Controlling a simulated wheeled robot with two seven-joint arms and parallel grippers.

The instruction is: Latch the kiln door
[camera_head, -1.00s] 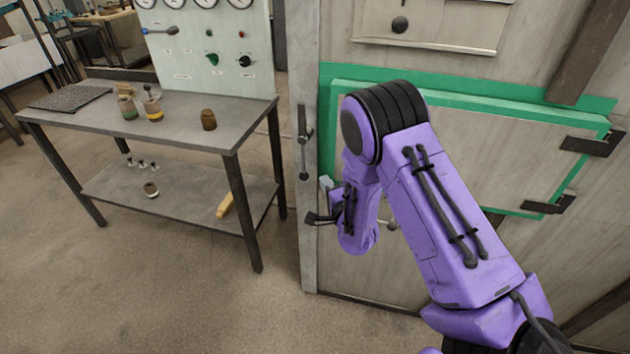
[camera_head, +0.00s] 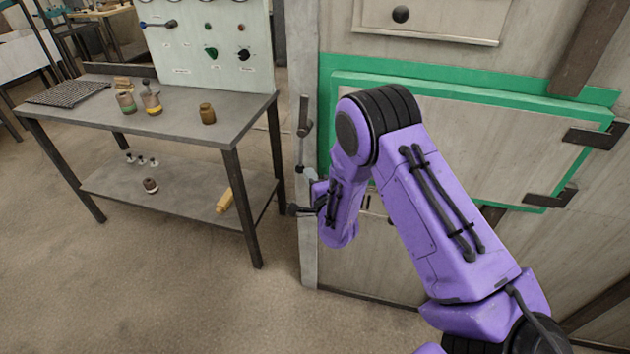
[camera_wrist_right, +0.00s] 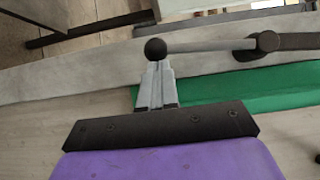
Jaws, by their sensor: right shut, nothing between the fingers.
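The kiln door (camera_head: 520,150) is a pale panel with a green edge, set in a green surround. My right arm hides part of its left side, and I cannot tell if it is fully closed. A dark latch lever (camera_head: 303,128) hangs down on the pale post left of the door. In the wrist view its ball knob (camera_wrist_right: 155,49) ends a grey rod that runs right to a dark pivot (camera_wrist_right: 264,42). My right gripper (camera_head: 310,174) is shut and empty, its grey fingertips (camera_wrist_right: 156,68) right at the knob. I cannot tell whether they touch. My left gripper is not in view.
A grey metal table (camera_head: 170,122) with jars stands left of the kiln, its right legs near the post. Dark hinges (camera_head: 595,135) sit at the door's right. The floor (camera_head: 190,290) in front is clear.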

